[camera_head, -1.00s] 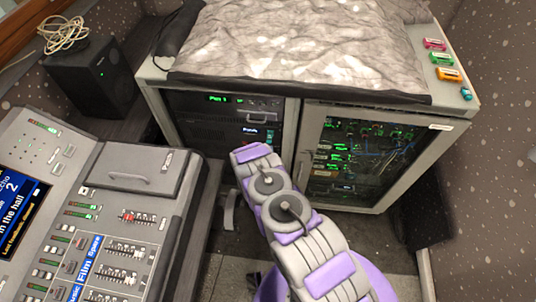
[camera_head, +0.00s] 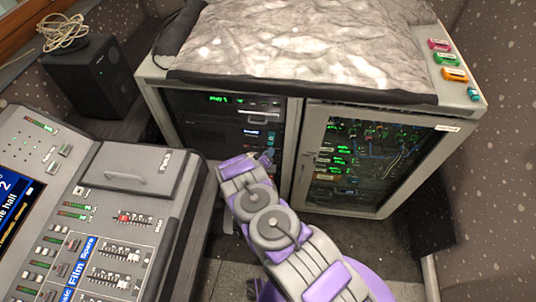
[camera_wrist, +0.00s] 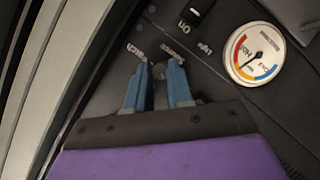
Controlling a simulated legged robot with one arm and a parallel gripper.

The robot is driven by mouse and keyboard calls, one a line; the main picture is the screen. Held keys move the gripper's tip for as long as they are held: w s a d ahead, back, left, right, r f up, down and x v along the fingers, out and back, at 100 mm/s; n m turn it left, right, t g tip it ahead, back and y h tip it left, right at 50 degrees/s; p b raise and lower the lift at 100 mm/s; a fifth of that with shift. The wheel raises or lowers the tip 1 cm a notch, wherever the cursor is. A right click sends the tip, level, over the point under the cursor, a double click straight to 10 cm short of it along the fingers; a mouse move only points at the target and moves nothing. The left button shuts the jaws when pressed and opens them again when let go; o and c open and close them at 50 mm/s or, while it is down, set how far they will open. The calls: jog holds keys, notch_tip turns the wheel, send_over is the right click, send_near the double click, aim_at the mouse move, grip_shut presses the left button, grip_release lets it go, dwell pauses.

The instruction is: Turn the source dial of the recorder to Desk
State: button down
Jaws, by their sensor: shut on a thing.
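In the wrist view, the two blue fingers of my gripper (camera_wrist: 159,72) are closed around a small dark dial (camera_wrist: 160,86) on a dark panel. The printed word Source stands just beyond the right fingertip, and Patch beyond the left one. The dial is mostly hidden between the fingers, so I cannot tell where it points. In the head view, my gripper (camera_head: 266,157) reaches the front of the left rack bay, at the right of the equipment with a small blue display (camera_head: 251,133). The dial is hidden there.
A round gauge (camera_wrist: 254,54) and an ON light switch (camera_wrist: 194,14) sit near the dial. A pale frame edge (camera_wrist: 45,75) runs close on the left in the wrist view. The glass rack door (camera_head: 365,160) is right of my arm; a mixing desk (camera_head: 120,225) is left.

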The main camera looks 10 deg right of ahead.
jog(key=shift+a+f, duration=0.1)
jog(key=shift+a, duration=0.15)
jog(key=c, duration=1.2)
grip_release()
jog(key=shift+o, duration=1)
jog(key=shift+d, duration=0.1)
